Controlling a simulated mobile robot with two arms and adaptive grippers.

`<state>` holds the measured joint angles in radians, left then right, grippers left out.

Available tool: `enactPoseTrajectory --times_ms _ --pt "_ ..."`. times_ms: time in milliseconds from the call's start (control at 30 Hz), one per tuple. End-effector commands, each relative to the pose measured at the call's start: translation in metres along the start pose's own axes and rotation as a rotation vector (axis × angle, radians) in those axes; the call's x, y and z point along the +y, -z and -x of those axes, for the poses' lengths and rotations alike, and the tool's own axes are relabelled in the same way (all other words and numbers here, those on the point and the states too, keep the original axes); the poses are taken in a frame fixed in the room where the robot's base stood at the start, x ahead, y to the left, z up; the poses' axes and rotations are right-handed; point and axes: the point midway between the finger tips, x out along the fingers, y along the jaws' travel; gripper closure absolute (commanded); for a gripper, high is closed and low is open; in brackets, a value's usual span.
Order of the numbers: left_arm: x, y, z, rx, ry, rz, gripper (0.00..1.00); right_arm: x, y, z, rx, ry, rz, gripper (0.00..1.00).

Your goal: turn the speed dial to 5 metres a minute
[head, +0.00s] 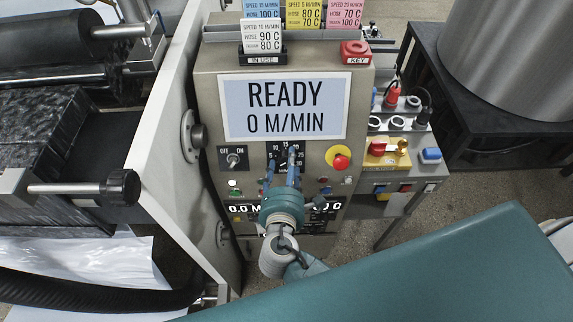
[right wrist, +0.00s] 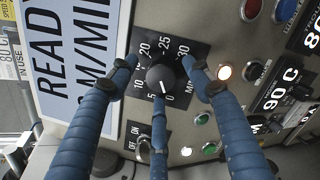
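The speed dial (right wrist: 160,78) is a black knob on a dark scale plate marked 0 to 30 in the right wrist view. Its white pointer mark appears to point at or near 0. My right gripper (right wrist: 160,80) has three blue fingers spread around the knob, with gaps visible between fingertips and knob; contact is unclear. The screen (head: 285,108) reads READY, 0 M/MIN. My left gripper is not in view.
An OFF/ON switch (head: 233,158) sits left of the dial, and a red-on-yellow button (head: 340,160) to its right. Small lamps and number displays lie below. A white card (head: 261,36) stands in the IN USE holder; a red KEY block (head: 355,52) is beside it.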

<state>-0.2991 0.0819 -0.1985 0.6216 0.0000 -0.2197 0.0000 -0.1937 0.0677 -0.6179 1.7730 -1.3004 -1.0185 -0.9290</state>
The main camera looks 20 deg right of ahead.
Motion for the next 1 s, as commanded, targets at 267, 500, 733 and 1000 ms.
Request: enactPoseTrajectory --times_ms 267,500,733,1000 --pt "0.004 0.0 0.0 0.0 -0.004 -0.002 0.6 -0.001 -0.001 0.0 -0.002 0.001 0.001 0.94" --pt "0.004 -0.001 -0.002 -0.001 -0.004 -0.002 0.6 -0.001 -0.002 0.0 -0.006 0.006 -0.022 0.94" --pt "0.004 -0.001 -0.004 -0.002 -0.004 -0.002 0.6 -0.001 -0.002 -0.001 -0.01 0.013 -0.062 0.94" --pt "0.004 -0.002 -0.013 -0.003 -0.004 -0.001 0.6 -0.002 -0.002 -0.001 -0.019 0.037 -0.21 0.94"
